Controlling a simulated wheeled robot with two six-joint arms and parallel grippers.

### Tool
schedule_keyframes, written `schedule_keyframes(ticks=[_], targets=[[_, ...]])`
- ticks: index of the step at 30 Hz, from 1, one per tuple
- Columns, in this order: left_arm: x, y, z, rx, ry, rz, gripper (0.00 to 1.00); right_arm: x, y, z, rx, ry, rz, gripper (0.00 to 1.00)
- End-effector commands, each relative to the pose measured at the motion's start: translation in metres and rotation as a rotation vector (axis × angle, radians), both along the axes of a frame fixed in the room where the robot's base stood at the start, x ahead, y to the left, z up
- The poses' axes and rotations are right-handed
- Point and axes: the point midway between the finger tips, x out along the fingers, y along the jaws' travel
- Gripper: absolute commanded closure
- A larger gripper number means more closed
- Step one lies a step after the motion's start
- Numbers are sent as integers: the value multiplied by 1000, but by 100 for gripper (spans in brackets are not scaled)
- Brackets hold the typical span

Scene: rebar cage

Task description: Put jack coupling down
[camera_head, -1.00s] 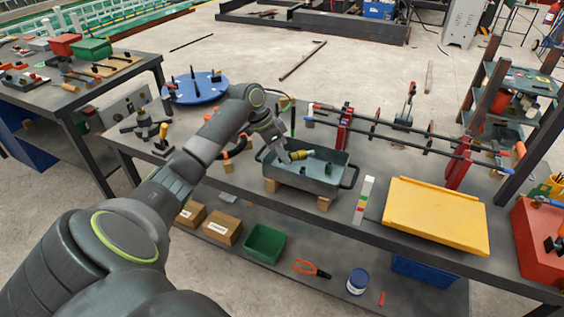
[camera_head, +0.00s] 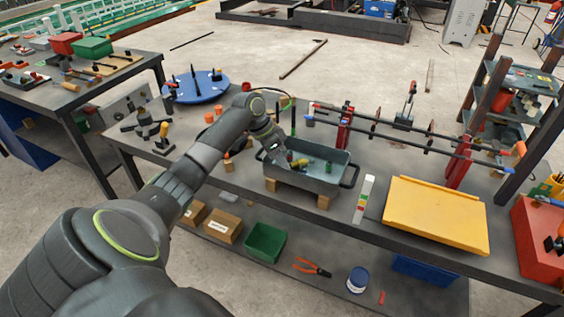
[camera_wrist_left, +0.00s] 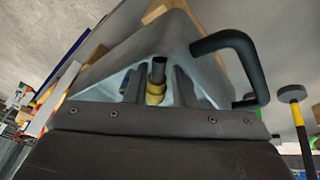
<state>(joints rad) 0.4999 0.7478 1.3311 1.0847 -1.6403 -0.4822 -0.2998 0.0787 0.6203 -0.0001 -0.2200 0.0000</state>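The jack coupling (camera_head: 299,163), a small brass-yellow piece with a dark end, is at the tip of my left gripper (camera_head: 287,159), inside the grey metal tray (camera_head: 322,182). In the left wrist view the coupling (camera_wrist_left: 156,88) lies between the two dark fingers (camera_wrist_left: 158,84), which look closed around its brass part. The tray's wall and black handle (camera_wrist_left: 245,62) are just beyond. Whether the coupling touches the tray floor cannot be told. A small green piece shows in the tray at its right side. My right gripper is not in view.
The tray stands on wooden blocks (camera_head: 323,202) on the dark bench. Behind it are bars on red stands (camera_head: 345,128). To the right lies a yellow panel (camera_head: 437,215). A blue round plate (camera_head: 196,87) with upright tools sits at the bench's left end.

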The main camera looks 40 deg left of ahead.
Motion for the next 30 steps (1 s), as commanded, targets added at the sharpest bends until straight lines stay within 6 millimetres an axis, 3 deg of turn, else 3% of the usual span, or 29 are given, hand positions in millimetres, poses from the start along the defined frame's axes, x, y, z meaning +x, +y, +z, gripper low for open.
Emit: schedule_keyframes(ticks=[15, 21, 30], targets=[[-22, 36, 90, 4, -3, 1, 77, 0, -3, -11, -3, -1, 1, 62], [-26, 40, 103, 1, 0, 0, 77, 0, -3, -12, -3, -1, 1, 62], [-26, 40, 104, 1, 0, 0, 77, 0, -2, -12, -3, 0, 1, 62]])
